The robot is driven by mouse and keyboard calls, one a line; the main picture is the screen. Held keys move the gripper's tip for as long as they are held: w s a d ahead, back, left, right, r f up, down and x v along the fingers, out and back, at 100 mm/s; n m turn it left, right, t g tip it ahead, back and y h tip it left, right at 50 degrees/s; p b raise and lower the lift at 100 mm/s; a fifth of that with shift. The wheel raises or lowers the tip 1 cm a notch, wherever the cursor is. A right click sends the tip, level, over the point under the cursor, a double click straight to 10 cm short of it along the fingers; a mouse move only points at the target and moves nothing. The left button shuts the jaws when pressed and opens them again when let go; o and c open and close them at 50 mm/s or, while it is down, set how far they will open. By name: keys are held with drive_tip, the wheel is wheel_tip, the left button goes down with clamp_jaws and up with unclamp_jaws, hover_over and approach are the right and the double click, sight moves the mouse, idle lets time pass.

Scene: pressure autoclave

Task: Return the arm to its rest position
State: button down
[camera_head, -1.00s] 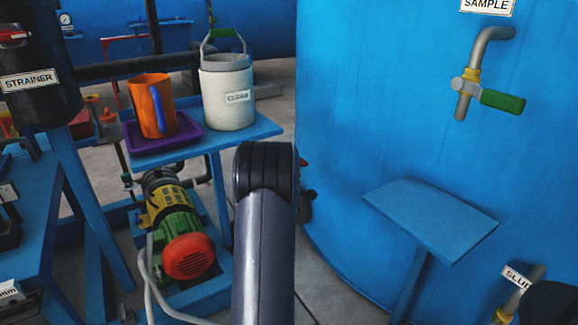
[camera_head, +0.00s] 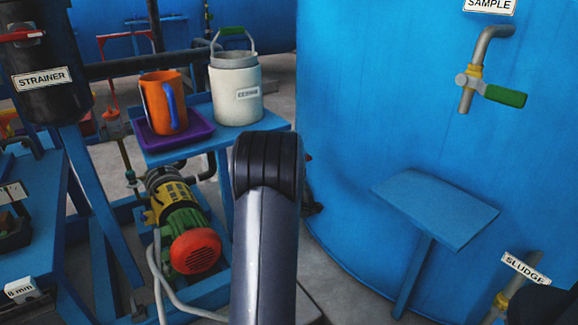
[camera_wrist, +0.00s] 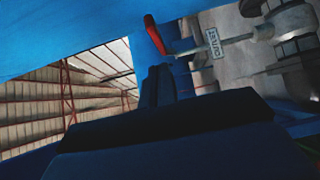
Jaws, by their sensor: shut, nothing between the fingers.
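My arm link, with its dark rounded joint on top, rises from the bottom centre of the head view. It stands in front of the small blue shelf and the blue tank. My gripper (camera_wrist: 157,86) shows in the wrist view as dark fingers close together beyond a wide dark body, with nothing held between them. My gripper cannot be made out in the head view. The wrist view looks toward a roof with red beams on the left and a blue surface above.
An orange mug (camera_head: 163,103) on a purple tray (camera_head: 186,141) and a white pail (camera_head: 235,95) stand on the shelf. A pump (camera_head: 190,240) sits below. The blue tank (camera_head: 380,110) has a sample tap (camera_head: 495,93) and a blue ledge (camera_head: 436,208) at right.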

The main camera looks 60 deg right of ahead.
drive_tip(key=shift+s+a, duration=1)
drive_tip(key=shift+a, duration=0.1)
